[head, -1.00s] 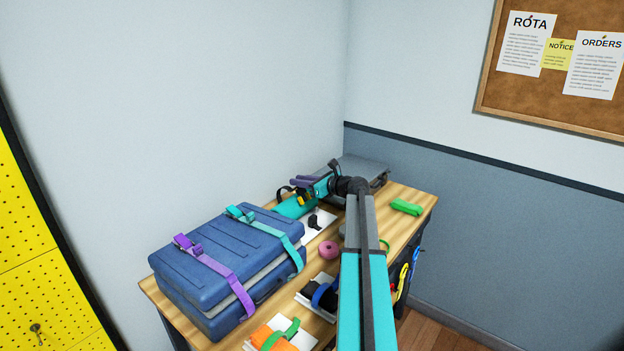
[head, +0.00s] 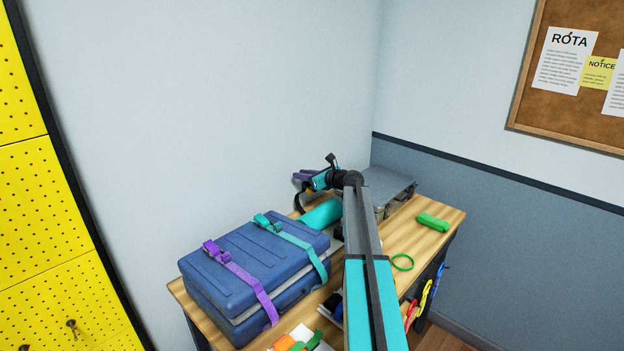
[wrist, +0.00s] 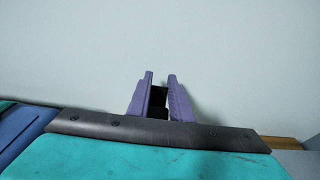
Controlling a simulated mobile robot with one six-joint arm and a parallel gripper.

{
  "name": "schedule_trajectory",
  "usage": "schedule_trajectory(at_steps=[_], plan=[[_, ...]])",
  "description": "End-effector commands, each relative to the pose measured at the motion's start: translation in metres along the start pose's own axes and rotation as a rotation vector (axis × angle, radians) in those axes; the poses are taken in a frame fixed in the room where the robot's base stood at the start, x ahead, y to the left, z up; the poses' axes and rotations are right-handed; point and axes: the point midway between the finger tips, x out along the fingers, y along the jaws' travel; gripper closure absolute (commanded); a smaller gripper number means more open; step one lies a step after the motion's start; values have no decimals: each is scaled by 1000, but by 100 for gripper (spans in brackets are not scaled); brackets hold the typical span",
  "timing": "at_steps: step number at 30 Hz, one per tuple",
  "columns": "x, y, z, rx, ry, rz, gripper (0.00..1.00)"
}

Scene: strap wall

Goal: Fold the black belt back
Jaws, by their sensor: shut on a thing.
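My gripper (head: 302,177) is at the wall side of the table, above and left of a teal roll (head: 322,213). Its purple fingers (wrist: 160,98) are shut on the black belt (head: 299,201), a piece of which shows as a dark strip between them in the wrist view (wrist: 158,101). In the head view the belt hangs down from the gripper towards the roll. Its lower end is hidden behind the roll and the blue case. Teal and dark grey surfaces fill the bottom of the wrist view; I cannot tell if they are the roll or my own casing.
A blue case (head: 250,268) with a purple strap (head: 240,282) and a teal strap (head: 297,246) stands at the left. A grey case (head: 385,187) lies behind my arm. A green strap bundle (head: 432,221) and a green ring (head: 402,262) lie at the right. The wall is close behind the gripper.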

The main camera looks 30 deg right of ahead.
Motion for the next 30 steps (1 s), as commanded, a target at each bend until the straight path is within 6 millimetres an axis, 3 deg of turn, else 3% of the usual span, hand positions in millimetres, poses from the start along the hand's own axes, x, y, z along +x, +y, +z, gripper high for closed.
schedule_trajectory(at_steps=[7, 22, 23, 25, 30], plan=[[23, 0, 0, 2, -2, -2, 100], [26, 1, -2, 1, 2, 0, 100], [26, 1, -2, 1, 3, 0, 76], [26, 2, -2, 1, 3, 1, 64], [26, 2, -1, 1, 2, 2, 62]])
